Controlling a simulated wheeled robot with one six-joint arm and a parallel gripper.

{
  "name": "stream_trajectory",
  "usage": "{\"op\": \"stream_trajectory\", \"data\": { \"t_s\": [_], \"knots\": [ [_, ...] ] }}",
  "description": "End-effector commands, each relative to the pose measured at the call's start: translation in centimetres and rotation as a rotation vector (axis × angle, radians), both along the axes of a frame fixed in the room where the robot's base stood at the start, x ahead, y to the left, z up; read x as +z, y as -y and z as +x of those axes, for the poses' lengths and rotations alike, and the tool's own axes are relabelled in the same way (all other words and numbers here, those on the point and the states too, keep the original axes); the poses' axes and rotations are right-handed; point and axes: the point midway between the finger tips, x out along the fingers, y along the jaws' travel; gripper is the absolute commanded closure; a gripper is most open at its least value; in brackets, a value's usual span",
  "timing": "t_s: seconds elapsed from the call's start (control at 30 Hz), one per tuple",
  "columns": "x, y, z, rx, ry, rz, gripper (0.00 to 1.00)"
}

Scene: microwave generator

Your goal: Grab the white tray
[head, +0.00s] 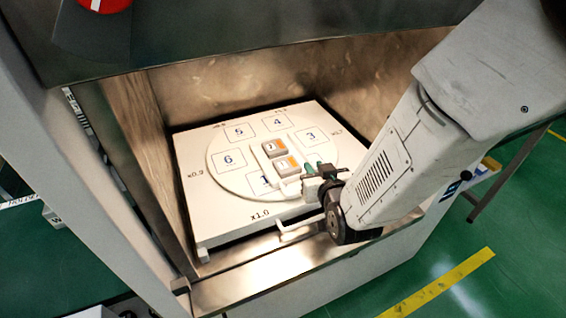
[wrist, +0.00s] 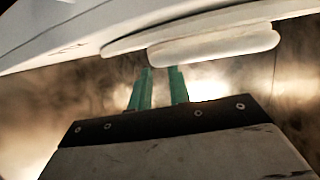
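The small white tray (head: 291,189) lies on the round numbered plate inside the microwave-like chamber.
The round plate (head: 228,182) is on a square white base (head: 215,228) with numbered squares. A white handle-like bar (head: 298,230) is at its front. Metal chamber walls (head: 270,75) enclose it at the back and sides, with a dark panel above. The chamber front is open.

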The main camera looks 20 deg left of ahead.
Motion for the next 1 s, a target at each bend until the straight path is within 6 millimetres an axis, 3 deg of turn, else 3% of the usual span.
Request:
{"op": "stream_trajectory", "data": {
  "t_s": [0.33,0.57,0.6,0.67,1.0],
  "knots": [
    [-1.4,-2.6,3.5,-0.002,-0.001,-0.002,0.81],
    [-1.4,-2.7,3.7,-0.001,-0.001,-0.001,0.81],
    [-1.4,-2.8,3.6,-0.001,-0.001,-0.001,0.84],
    [-1.4,-2.7,3.6,-0.001,-0.001,-0.001,1.00],
    [-1.3,-2.8,3.7,-0.001,0.000,0.001,1.00]
  ]
}}
